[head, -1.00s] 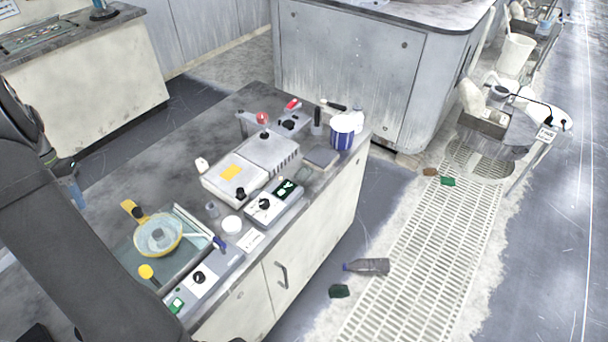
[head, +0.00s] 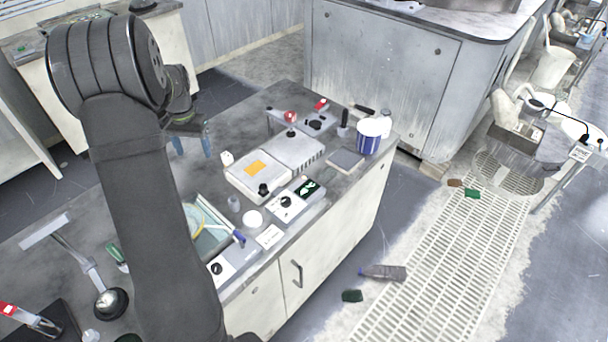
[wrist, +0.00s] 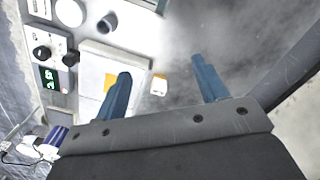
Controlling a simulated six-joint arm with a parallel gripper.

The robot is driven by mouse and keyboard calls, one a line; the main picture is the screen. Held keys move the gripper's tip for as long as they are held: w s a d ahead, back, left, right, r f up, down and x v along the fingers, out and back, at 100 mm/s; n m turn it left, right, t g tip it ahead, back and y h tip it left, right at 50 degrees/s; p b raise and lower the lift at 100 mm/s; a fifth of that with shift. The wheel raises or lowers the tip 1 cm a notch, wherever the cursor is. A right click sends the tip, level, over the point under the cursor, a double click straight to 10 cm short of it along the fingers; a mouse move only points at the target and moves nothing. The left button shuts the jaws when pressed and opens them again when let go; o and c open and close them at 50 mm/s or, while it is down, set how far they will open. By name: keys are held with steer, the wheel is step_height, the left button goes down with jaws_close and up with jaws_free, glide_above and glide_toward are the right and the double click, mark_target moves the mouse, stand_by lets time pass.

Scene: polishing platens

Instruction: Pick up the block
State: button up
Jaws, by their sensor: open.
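A small white block (head: 227,158) stands on the grey bench top, just left of the white box-shaped device with an orange label. In the wrist view the block (wrist: 159,84) shows an orange-yellow patch and appears between the two blue fingers, nearer the left one. My gripper (head: 191,143) is open and empty, with its blue fingers pointing down over the bench. In the head view it is left of the block. The wrist view shows the fingers (wrist: 160,66) wide apart, with nothing between them in contact. How high they are above the bench is hard to tell.
The white device (head: 258,178) is close to the block's right. Control boxes (head: 286,203), a white round container (head: 252,219) and a blue-and-white tub (head: 369,137) stand on the bench. Bare bench top (head: 150,190) lies left of the block.

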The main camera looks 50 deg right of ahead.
steer(key=s+d+m+h, duration=0.1)
steer(key=s+d, duration=0.4)
steer(key=d, duration=0.2)
steer(key=s+d+m, duration=0.2)
steer(key=s+d, duration=0.3)
steer(key=d, duration=0.3)
steer(key=m+h, duration=0.2)
glide_toward(327, 173)
step_height(327, 173, down, 3)
steer(key=shift+s+r+t, duration=0.1)
steer(key=shift+r+t, duration=0.1)
steer(key=shift+t, duration=0.2)
steer(key=shift+h, duration=0.3)
steer(key=shift+s+x, duration=0.15)
steer(key=shift+x, duration=1.35)
steer(key=shift+s+x, duration=0.15)
steer(key=shift+x, duration=1.3)
steer(key=shift+d, duration=0.15)
steer(key=c, duration=1.2)
